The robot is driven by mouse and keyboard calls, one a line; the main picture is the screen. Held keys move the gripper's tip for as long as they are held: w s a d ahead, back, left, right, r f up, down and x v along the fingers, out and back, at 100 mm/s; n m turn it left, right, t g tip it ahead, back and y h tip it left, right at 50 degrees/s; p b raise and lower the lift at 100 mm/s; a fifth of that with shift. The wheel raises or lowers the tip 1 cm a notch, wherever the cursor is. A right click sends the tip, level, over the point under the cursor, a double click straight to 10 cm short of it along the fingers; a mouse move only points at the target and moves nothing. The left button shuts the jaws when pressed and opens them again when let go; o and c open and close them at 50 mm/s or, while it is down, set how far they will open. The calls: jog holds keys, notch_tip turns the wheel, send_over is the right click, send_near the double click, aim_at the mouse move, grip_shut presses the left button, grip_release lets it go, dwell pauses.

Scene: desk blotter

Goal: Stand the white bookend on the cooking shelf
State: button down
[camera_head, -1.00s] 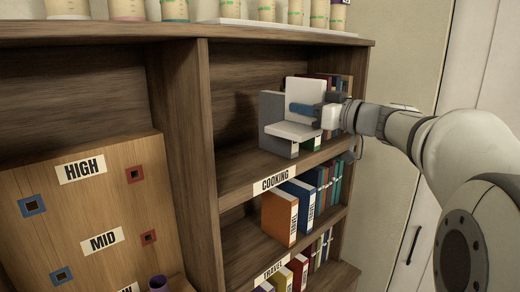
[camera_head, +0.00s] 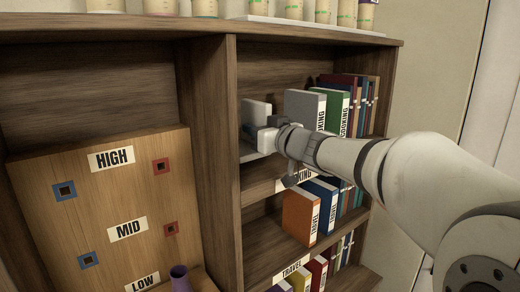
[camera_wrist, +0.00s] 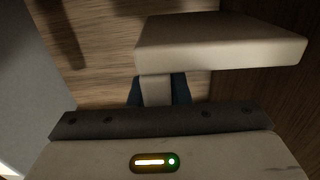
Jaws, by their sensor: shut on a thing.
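The white bookend (camera_head: 257,112) is in the left part of the cooking shelf (camera_head: 262,187), left of the grey book (camera_head: 303,108) with a gap between them. Its plate stands about upright in the head view. My gripper (camera_head: 249,131) is shut on it, and the wrist hides much of its lower part. In the wrist view the bookend (camera_wrist: 220,42) spans the upper right, with the dark blue fingers (camera_wrist: 181,90) on its narrow part. I cannot tell whether its base touches the shelf board.
A green book (camera_head: 337,108) and several darker books stand right of the grey one. A wooden upright (camera_head: 210,150) bounds the shelf on the left. Below is the travel shelf with an orange book (camera_head: 299,217). Several jars stand on the top board.

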jog(key=shift+f, duration=1.95)
jog(key=shift+s+b, duration=0.1)
jog(key=shift+b, duration=0.2)
jog(key=c, duration=1.4)
grip_release()
jog(key=shift+f, duration=0.2)
jog(key=shift+o, duration=0.2)
jog(key=shift+r, duration=0.1)
